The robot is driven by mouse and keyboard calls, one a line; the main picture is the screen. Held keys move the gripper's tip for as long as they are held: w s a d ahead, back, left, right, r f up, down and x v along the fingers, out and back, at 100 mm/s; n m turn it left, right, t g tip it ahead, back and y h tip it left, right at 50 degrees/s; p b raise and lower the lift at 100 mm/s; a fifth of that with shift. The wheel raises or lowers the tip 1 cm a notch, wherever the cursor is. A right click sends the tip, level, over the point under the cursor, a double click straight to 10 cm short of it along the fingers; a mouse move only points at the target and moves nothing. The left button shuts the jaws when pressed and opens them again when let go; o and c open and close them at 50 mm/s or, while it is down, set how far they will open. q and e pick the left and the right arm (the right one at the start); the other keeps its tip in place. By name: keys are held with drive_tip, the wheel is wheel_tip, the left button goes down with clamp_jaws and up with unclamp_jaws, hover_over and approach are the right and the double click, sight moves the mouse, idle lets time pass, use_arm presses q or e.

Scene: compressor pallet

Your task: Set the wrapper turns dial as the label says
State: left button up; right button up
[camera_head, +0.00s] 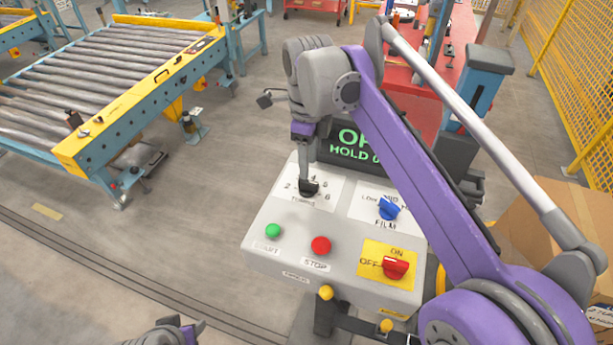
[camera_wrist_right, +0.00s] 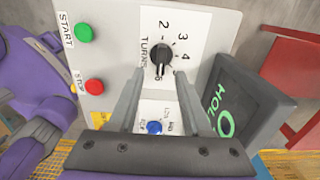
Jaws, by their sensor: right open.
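The turns dial (camera_head: 309,187) is a black knob on a white plate numbered around it, on the sloped grey control box (camera_head: 262,225). My right gripper (camera_wrist_right: 160,74) is open, its fingers pointing down at the dial. In the right wrist view the dial (camera_wrist_right: 160,56) shows between and just beyond the fingertips, not gripped. Its pointer setting is hard to read; the 2, 3 and 4 show beside it. Part of my left arm's end (camera_head: 175,332) shows at the bottom edge, its fingers unclear. No label giving the setting is readable.
Near the dial are a blue film knob (camera_head: 388,209), a green start button (camera_head: 273,230), a red stop button (camera_head: 320,245) and a red on/off switch (camera_head: 396,267). A dark screen (camera_head: 347,143) stands behind, partly hidden by my arm. A carton (camera_head: 527,228) is at right.

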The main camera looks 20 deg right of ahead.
sight(307, 181)
wheel_tip(307, 181, down, 6)
drive_tip(key=shift+w+r, duration=0.1)
drive_tip(key=shift+w, duration=0.05)
clamp_jaws()
idle(0.3)
